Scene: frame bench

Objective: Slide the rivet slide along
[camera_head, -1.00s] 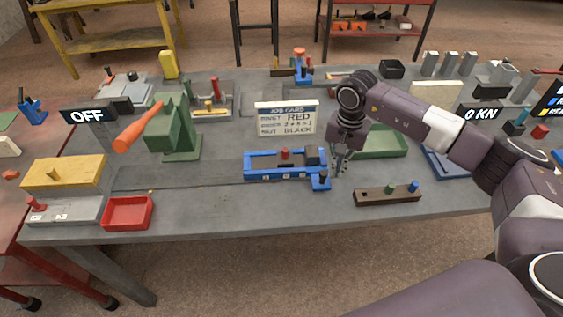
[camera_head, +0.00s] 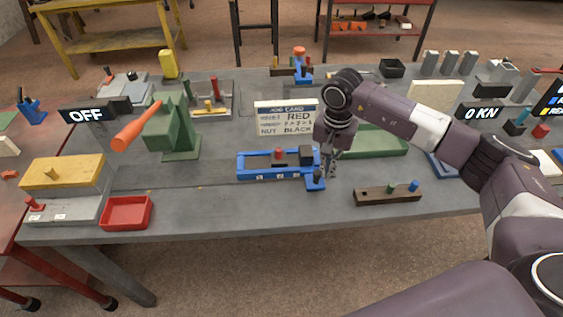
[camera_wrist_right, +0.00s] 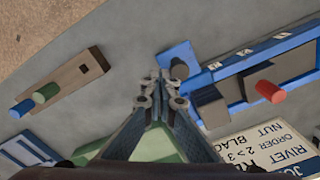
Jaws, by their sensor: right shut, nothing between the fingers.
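The rivet slide, a blue frame (camera_head: 262,173), lies mid-bench with a red peg (camera_head: 278,154) and a dark block (camera_head: 306,156) in it. A blue tab (camera_head: 315,185) sticks out at its front right corner. The frame also shows at the upper right of the right wrist view (camera_wrist_right: 236,68). My right gripper (camera_head: 331,172) is shut and empty, low beside the frame's right end. In the right wrist view its fingertips (camera_wrist_right: 161,92) are close to the blue tab (camera_wrist_right: 178,64); whether they touch cannot be told. My left gripper is out of view.
A job card (camera_head: 286,119) stands behind the frame. A brown block with pegs (camera_head: 375,197) lies to the right, a green tray (camera_head: 380,142) behind my gripper. A red tray (camera_head: 127,212) and a green press (camera_head: 175,135) are at left. The bench left of the frame is clear.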

